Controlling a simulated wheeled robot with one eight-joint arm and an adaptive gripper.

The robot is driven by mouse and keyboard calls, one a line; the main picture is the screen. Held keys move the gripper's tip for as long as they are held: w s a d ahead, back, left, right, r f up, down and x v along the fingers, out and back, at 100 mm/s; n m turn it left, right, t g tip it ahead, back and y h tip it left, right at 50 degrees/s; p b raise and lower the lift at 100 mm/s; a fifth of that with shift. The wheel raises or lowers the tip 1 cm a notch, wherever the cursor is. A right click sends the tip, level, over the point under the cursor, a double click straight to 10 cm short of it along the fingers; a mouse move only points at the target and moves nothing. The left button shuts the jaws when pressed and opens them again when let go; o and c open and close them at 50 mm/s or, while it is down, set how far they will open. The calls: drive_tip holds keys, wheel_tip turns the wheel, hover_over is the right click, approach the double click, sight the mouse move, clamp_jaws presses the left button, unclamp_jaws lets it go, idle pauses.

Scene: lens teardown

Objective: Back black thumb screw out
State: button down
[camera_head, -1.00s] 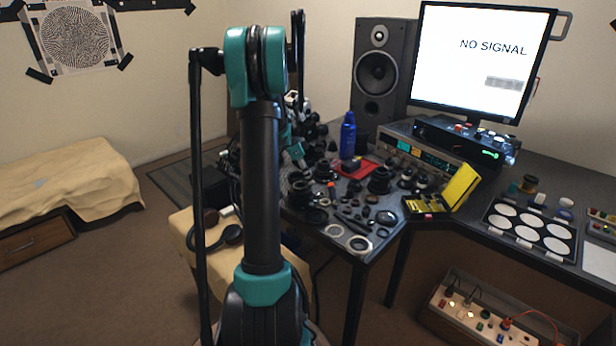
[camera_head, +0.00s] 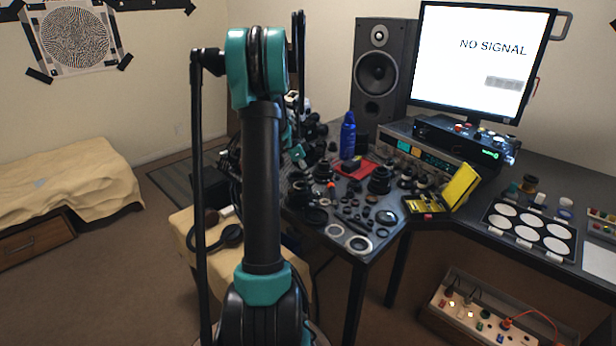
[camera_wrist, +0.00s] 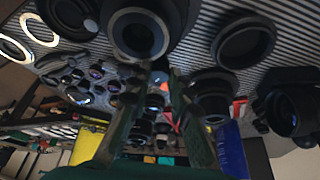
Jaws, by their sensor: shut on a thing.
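In the wrist view my gripper (camera_wrist: 152,78) reaches up from the bottom, with its two fingertips close together at the lower rim of a large dark lens barrel (camera_wrist: 138,35). It is shut on a small dark piece at that rim, which I take to be the black thumb screw (camera_wrist: 154,74). The fingertips cover most of the screw, so its thread and how far it sits in the barrel are hidden. In the head view my arm and the clutter hide the screw and the fingertips.
Lens parts and rings crowd the table (camera_head: 352,270) around my gripper. Another dark barrel (camera_wrist: 213,92) stands close to the right finger. A blue bottle (camera_head: 348,136), a red mat (camera_head: 369,167) and a yellow case (camera_head: 461,187) are nearby. The wrist view also shows a striped surface (camera_wrist: 290,35).

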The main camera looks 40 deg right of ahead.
drive_tip(key=shift+n, duration=0.4)
drive_tip(key=n, duration=0.2)
drive_tip(key=n+t, duration=0.2)
drive_tip(key=n, duration=0.1)
drive_tip(key=shift+s+a+n+h, duration=0.1)
drive_tip(key=shift+s+n+h, duration=0.2)
drive_tip(key=shift+h, duration=0.1)
drive_tip(key=n+t, duration=0.1)
drive_tip(key=n, duration=0.2)
drive_tip(key=shift+s+n+t, duration=0.15)
drive_tip(key=shift+n+t, duration=0.15)
drive_tip(key=shift+t, duration=0.1)
drive_tip(key=shift+n+t+y, duration=0.5)
drive_tip(key=shift+n+t, duration=0.2)
drive_tip(key=shift+n, duration=1.1)
drive_tip(key=c, duration=1.4)
unclamp_jaws()
drive_tip(key=shift+o, duration=0.2)
drive_tip(key=shift+s, duration=0.1)
